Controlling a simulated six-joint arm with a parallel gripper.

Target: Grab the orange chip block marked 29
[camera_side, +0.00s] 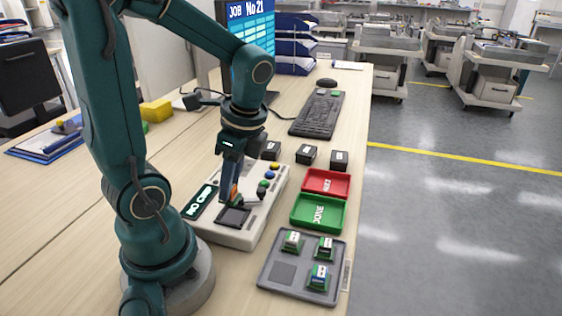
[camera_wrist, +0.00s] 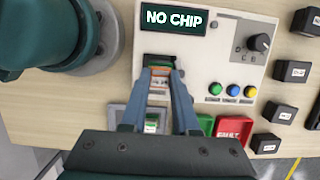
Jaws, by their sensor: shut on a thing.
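My gripper (camera_side: 233,198) is shut on a small block with orange on it (camera_side: 236,192), just above the dark square socket (camera_side: 233,216) of the white tester. I cannot tell whether the block touches the socket. In the wrist view the block (camera_wrist: 160,72) sits between the fingertips (camera_wrist: 162,75) in front of the socket; its number is not legible. The tester's display (camera_wrist: 174,18) reads NO CHIP. A grey tray (camera_side: 268,285) at the front right holds three chip blocks: two pale-topped ones (camera_side: 292,241) (camera_side: 326,247) and a blue one (camera_side: 319,275). One tray place is empty.
A green DONE tray (camera_side: 296,222) and a red tray (camera_side: 306,182) stand right of the tester. Several black blocks (camera_side: 307,155) lie behind them. The tester has coloured buttons (camera_wrist: 232,91) and a black knob (camera_wrist: 260,43). A keyboard (camera_side: 318,114) and monitor (camera_side: 251,40) are further back.

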